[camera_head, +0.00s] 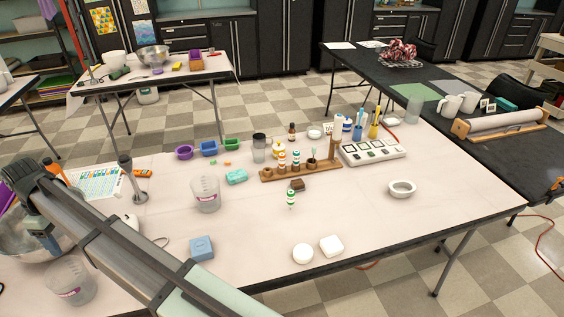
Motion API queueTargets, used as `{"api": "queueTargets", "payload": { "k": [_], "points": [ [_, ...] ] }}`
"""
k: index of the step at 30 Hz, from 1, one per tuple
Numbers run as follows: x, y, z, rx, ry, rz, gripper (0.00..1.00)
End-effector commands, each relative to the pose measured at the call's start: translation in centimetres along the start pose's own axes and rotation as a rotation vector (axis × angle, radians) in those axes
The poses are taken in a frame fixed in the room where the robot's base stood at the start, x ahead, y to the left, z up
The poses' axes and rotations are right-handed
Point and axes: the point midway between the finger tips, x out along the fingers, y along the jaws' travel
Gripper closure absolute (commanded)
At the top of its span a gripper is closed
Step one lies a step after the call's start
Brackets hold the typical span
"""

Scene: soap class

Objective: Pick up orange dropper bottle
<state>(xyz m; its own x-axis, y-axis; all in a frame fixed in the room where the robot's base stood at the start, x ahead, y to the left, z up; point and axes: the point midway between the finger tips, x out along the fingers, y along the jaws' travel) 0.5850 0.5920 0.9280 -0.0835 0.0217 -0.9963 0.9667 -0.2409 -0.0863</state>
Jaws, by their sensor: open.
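An orange-labelled dropper bottle (296,160) stands in a wooden rack (272,174) in the middle of the table. A red-labelled bottle (282,159) stands to its left in the same rack. A green-labelled bottle (291,199) stands upright on the tabletop in front of the rack. The labels are small, so their exact colours are hard to read. My arm crosses the lower left, well apart from the rack. I cannot make out my gripper in this view.
A clear beaker (205,195), teal soap (236,177) and blue block (202,248) lie left of the rack. A white tray (373,152) and cup of tools (358,132) are right of it. White soaps (331,246) are in front. The right front tabletop is mostly clear.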

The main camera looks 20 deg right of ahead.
Motion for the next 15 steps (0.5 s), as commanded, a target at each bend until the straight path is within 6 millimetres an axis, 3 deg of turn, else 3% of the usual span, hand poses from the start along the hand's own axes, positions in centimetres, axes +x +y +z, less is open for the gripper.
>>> {"api": "queueTargets", "payload": {
  "k": [4,7,15],
  "points": [
    [-0.1,0.8,0.4,0.011,0.001,0.000,0.40],
    [-0.2,2.9,1.6,0.041,0.003,0.000,0.40],
    [-1.3,12.8,8.5,0.193,0.018,0.001,0.40]
  ]
}}
